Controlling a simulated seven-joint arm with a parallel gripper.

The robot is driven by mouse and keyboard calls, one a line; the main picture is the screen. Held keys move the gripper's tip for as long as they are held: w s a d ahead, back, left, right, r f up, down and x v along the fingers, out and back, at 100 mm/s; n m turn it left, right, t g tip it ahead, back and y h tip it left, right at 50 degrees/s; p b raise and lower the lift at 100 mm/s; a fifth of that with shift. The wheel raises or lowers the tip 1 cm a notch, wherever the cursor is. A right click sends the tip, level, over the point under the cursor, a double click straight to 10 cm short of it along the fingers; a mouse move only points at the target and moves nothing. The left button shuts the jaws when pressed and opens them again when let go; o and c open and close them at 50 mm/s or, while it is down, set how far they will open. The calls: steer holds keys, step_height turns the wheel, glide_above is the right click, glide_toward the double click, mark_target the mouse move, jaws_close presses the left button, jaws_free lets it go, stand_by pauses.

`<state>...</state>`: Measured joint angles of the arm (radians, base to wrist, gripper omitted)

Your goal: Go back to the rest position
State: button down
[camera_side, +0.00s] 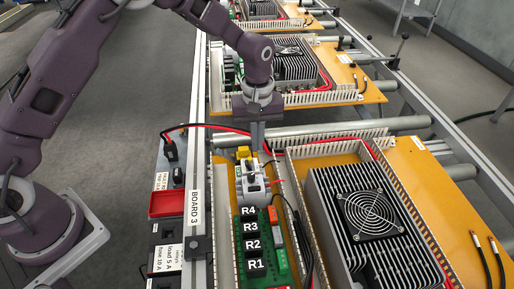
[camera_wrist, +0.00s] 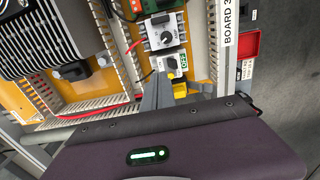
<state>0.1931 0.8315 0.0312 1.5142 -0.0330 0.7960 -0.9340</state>
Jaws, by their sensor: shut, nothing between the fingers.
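My gripper (camera_side: 257,138) points down above the far end of the near wiring board (camera_side: 404,160), just behind the grey switch block (camera_side: 252,180). Its fingers are shut with nothing between them. In the wrist view my gripper (camera_wrist: 157,92) shows as a grey finger shape close to a grey switch with a black knob (camera_wrist: 172,65) and a green label. I cannot tell whether the fingertips touch the switch block. A yellow part (camera_side: 243,152) sits beside the fingers; it also shows in the wrist view (camera_wrist: 181,89).
Relays marked R1 to R4 (camera_side: 254,240) and a finned heat sink with a fan (camera_side: 372,215) stand on the near board. Slotted duct walls (camera_side: 335,145) and red and black cables run close by. A red tray (camera_side: 167,203) lies left; more boards stand behind.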

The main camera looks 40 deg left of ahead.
steer(key=shift+r, duration=0.15)
steer(key=s+a+r+m+t, duration=0.1)
steer(key=s+a+r+m, duration=0.1)
steer(key=s+r, duration=0.5)
steer(key=s+a+r+m+t, duration=0.1)
steer(key=s+a+r+m, duration=0.15)
steer(key=r, duration=0.85)
steer(key=s+a+r+m+t, duration=0.1)
steer(key=s+m, duration=0.1)
steer(key=s, duration=0.8)
steer(key=s+a+r+m+t, duration=0.2)
steer(key=s, duration=0.8)
steer(key=shift+s+a+r+t, duration=0.25)
steer(key=shift+r+t, duration=0.05)
